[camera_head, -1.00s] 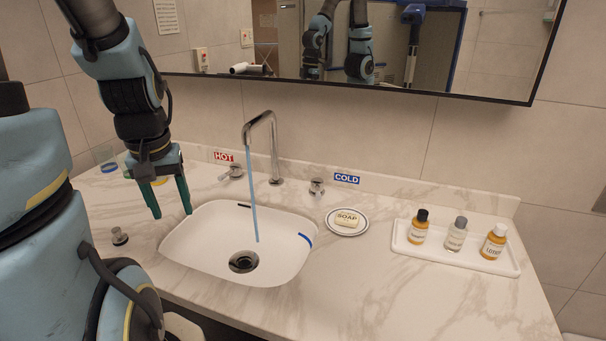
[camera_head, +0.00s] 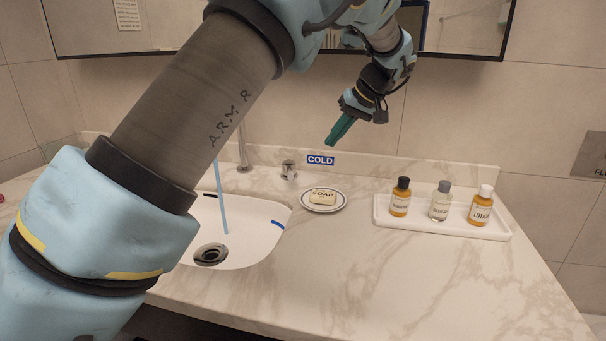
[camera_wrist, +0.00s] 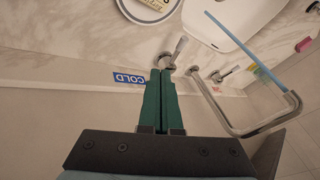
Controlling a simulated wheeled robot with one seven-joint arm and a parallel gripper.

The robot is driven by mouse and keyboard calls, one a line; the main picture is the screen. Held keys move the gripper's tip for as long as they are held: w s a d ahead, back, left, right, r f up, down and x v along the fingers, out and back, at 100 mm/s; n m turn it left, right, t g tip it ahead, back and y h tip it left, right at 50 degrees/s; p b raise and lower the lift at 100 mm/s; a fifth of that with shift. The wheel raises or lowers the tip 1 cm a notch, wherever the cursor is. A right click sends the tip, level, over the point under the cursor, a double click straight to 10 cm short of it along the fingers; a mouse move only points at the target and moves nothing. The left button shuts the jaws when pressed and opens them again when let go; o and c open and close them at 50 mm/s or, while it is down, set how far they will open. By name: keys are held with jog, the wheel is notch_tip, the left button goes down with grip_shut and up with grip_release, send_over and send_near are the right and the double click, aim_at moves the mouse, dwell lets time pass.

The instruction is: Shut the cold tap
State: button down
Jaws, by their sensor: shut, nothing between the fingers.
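The cold tap (camera_head: 289,170) is a small chrome handle on the counter, beside the blue COLD label (camera_head: 320,160). In the wrist view the cold tap (camera_wrist: 172,54) has its lever angled off to one side, just beyond my fingertips. My gripper (camera_head: 331,141) is shut and empty, above and to the right of the tap in the head view, apart from it as far as I can tell. In the wrist view my gripper (camera_wrist: 160,72) points towards the tap. A blue stream of water (camera_head: 220,198) runs into the sink. The spout (camera_head: 243,150) is partly hidden by my arm.
A soap dish (camera_head: 325,208) stands right of the sink (camera_head: 262,236), close to the tap. A white tray (camera_head: 440,228) with small bottles is farther right. The hot tap (camera_wrist: 222,74) shows in the wrist view. A mirror (camera_head: 465,25) hangs above. The front counter is clear.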

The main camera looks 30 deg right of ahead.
aim_at(290, 172)
jog(key=p+x, duration=0.2)
jog(key=x, duration=0.6)
jog(key=shift+w+f, duration=0.2)
jog(key=shift+f, duration=0.15)
jog(key=a, duration=0.1)
jog(key=w+a+f+p, duration=0.1)
jog(key=a, duration=0.1)
jog(key=shift+w, duration=0.15)
jog(key=shift+w+a+f+p, duration=0.15)
jog(key=shift+a+f+p, duration=0.15)
jog(key=shift+a, duration=0.15)
jog(key=shift+a, duration=0.1)
